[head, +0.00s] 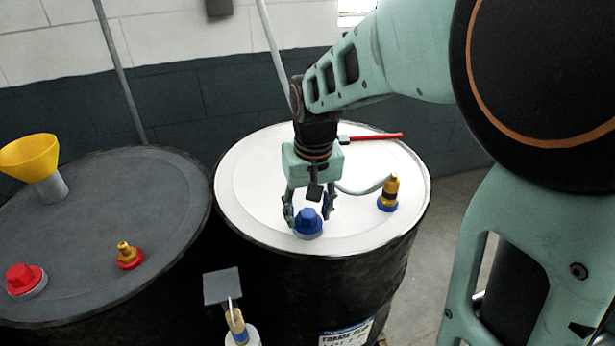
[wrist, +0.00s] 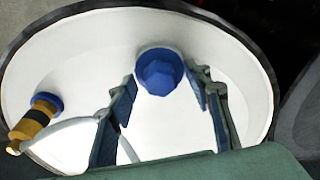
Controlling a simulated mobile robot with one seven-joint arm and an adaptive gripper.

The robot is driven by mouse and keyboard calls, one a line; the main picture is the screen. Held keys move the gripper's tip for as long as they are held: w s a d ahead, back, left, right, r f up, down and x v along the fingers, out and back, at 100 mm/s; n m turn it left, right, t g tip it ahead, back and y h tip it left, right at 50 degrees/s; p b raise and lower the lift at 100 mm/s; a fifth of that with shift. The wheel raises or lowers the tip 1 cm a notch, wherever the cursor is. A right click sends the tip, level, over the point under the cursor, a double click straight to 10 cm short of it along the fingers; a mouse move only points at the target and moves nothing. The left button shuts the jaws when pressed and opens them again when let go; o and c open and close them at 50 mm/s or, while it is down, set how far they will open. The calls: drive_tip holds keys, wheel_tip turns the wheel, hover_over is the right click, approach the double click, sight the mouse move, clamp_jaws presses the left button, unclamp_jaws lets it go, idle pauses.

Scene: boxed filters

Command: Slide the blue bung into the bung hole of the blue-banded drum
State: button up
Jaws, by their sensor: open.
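The blue bung (head: 308,220) has a faceted top and stands upright on the white lid of the drum (head: 250,190), near its front edge. A pale collar shows around its base; how deep it sits in the hole is hidden. In the wrist view the bung (wrist: 160,73) is at top centre. My gripper (head: 308,208) is open and points down over the bung, one finger on each side. In the wrist view my gripper's fingertips (wrist: 163,84) stand apart from the bung, with gaps showing on both sides.
A brass fitting with a blue base (head: 388,192) and hose stands right of the bung. A red-handled tool (head: 370,137) lies at the lid's back. The grey drum (head: 120,200) at left carries a yellow funnel (head: 30,157), red bung (head: 24,279) and red-based fitting (head: 129,255).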

sight(311, 219)
wheel_tip(311, 219, up, 12)
drive_tip(key=s, duration=0.1)
drive_tip(key=shift+s+d, duration=0.2)
drive_tip(key=shift+s, duration=0.15)
drive_tip(key=shift+w, duration=0.1)
